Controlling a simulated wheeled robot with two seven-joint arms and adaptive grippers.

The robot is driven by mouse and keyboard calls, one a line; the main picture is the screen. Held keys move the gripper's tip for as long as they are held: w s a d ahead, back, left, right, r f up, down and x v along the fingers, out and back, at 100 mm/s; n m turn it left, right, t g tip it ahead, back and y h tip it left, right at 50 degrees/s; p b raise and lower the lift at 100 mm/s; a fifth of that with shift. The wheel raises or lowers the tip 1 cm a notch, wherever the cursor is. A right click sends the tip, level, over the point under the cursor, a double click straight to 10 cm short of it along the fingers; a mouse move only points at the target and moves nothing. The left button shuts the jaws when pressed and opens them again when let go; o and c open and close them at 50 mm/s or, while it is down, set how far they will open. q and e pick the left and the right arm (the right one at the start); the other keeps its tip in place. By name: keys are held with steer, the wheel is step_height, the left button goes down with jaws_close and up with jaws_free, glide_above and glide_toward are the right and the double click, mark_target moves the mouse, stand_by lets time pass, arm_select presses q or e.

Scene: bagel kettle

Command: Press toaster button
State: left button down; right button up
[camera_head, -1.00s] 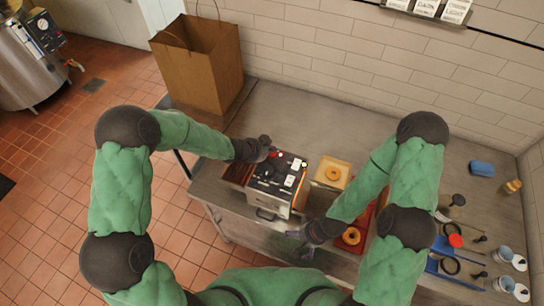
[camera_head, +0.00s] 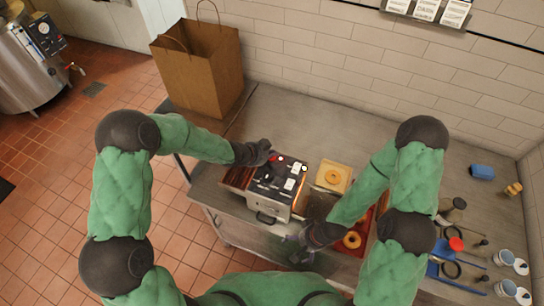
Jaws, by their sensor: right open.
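The toaster (camera_head: 268,205) is a metal box with a dark top, standing near the table's front edge. Small red and white details show on its top near the back. My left gripper (camera_head: 271,154) is at the toaster's back left top edge, close to a red detail. I cannot tell whether it touches it, and its fingers are too small and dark to read. My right gripper (camera_head: 298,246) is open and empty in front of the toaster, to its right, by the table's front edge.
A bagel lies on a wooden board (camera_head: 345,169) right of the toaster. Another bagel (camera_head: 352,239) is on a red tray (camera_head: 369,224) beside my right arm. A paper bag (camera_head: 200,75) stands at the back left. Utensils and cups (camera_head: 505,258) crowd the right end. The back middle is clear.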

mark_target(271, 159)
stand_by(0.4)
arm_select(q)
steer(key=shift+f+b, duration=0.5)
steer(key=shift+r, duration=0.2)
steer(key=shift+r+p, duration=0.3)
steer(key=shift+p, duration=0.1)
step_height(271, 159, up, 6)
steer(key=p, duration=0.5)
stand_by(0.5)
